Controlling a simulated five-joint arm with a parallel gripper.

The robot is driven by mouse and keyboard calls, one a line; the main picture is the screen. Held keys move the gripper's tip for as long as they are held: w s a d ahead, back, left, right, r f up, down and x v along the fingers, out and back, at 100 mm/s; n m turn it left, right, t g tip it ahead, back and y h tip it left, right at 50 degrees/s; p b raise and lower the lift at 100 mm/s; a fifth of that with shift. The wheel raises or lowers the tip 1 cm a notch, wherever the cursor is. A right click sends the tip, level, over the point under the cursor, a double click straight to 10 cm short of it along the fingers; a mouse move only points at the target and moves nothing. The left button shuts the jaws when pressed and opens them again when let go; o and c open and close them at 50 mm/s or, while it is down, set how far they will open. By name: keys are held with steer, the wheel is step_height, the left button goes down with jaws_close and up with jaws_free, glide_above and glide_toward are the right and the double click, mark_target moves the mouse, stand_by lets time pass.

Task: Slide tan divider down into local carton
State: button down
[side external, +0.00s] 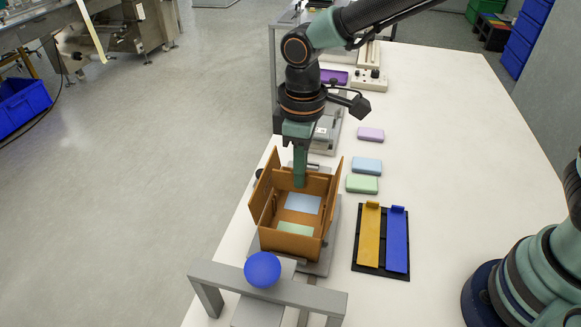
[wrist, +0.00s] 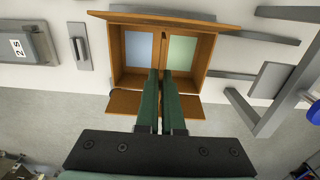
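The open brown carton (side external: 311,240) stands at the table's left edge with its flaps up. It also shows in the wrist view (wrist: 128,82). A light blue pad (side external: 303,203) and a light green pad (side external: 295,229) lie in it, with a brown strip (wrist: 165,45) between them in the wrist view. My gripper (side external: 300,184) points down into the carton's far part. Its fingers (wrist: 161,74) are close together with a narrow gap; whether they grip the brown strip is unclear. An ochre strip (side external: 369,240), possibly the tan divider, lies in the black tray.
A blue strip (side external: 397,242) lies beside the ochre one in the black tray (side external: 382,270). Green (side external: 362,184), blue (side external: 367,165) and lilac (side external: 371,134) blocks lie behind. A grey frame with a blue knob (side external: 263,269) stands in front.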

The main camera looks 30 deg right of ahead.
mark_target(300, 192)
steer(key=shift+f, duration=0.25)
steer(key=shift+f, duration=0.35)
steer(key=shift+f, duration=2.95)
stand_by(0.4)
steer(key=c, duration=1)
jaws_free()
steer(key=o, duration=0.5)
